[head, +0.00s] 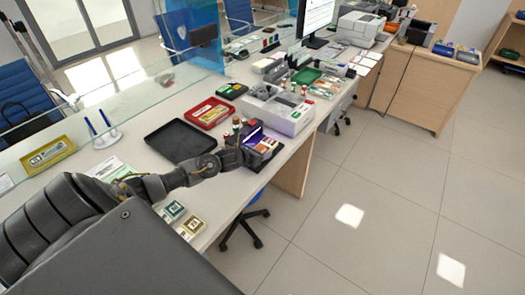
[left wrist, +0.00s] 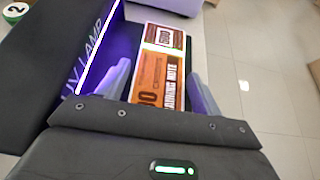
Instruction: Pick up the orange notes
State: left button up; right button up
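In the head view a bit of the orange notes (head: 266,146) shows beside my gripper. My left gripper (left wrist: 160,85) is open, with one finger on each side of the notes. The right finger looks apart from them; whether the left one touches cannot be told. In the head view my left gripper (head: 250,147) is at the lamp near the counter's edge. My right gripper is not in view.
The dark UV lamp (left wrist: 50,60), lit violet, stands close on the left of my gripper. A black tray (head: 181,140), a red tray (head: 209,113) and a grey-white machine (head: 278,108) stand nearby on the counter. Open floor (head: 370,200) is at right.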

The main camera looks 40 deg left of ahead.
pick_arm(q)
jog(key=c, duration=0.8)
